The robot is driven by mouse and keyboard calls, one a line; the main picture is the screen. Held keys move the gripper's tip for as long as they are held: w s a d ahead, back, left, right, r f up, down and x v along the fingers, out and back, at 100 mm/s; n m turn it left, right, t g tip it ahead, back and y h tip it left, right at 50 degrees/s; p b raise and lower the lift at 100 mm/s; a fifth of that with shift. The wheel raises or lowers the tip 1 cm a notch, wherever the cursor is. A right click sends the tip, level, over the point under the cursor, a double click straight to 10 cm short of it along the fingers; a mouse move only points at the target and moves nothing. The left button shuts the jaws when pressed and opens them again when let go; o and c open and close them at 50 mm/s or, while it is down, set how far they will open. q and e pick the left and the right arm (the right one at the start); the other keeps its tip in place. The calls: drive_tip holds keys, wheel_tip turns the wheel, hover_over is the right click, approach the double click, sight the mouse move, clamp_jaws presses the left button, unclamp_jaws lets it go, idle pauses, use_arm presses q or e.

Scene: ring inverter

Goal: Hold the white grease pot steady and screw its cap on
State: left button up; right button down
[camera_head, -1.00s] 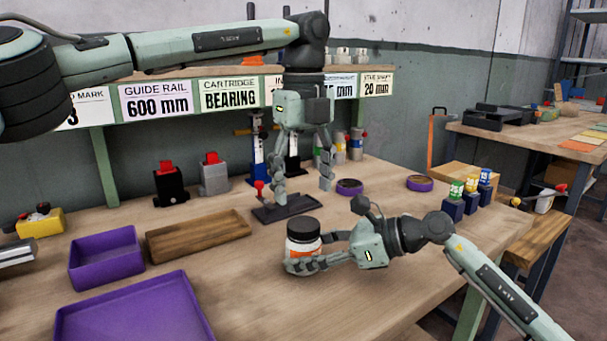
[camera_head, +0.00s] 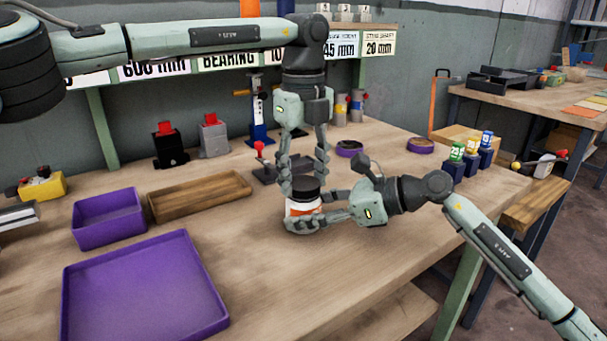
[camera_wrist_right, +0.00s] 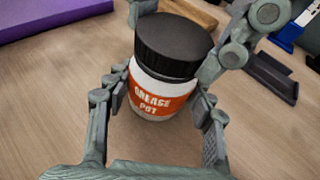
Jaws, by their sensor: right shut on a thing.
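The white grease pot (camera_head: 303,209) with an orange label stands upright on the workbench; its label shows in the right wrist view (camera_wrist_right: 158,98). Its black cap (camera_head: 307,188) sits on top, apparently level (camera_wrist_right: 174,44); how far it is threaded I cannot tell. My right gripper (camera_head: 305,222) is shut on the pot body from the right, low on its sides. My left gripper (camera_head: 304,184) points down from above, its fingers apart on either side of the cap. In the right wrist view its fingers stand beside the cap, without clear contact.
Two purple trays (camera_head: 143,300) (camera_head: 108,216) and a wooden tray (camera_head: 199,196) lie to the left. The bench in front of the pot is clear.

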use_arm(q)
drive_tip(key=c, duration=0.7)
drive_tip(key=shift+o, duration=0.2)
drive_tip(key=m, duration=0.5)
drive_tip(key=shift+m, duration=0.3)
drive_tip(key=m, duration=1.4)
drive_tip(key=shift+m, duration=0.4)
drive_tip(key=m, duration=0.7)
drive_tip(key=shift+f, duration=0.1)
drive_tip(key=o, duration=1.3)
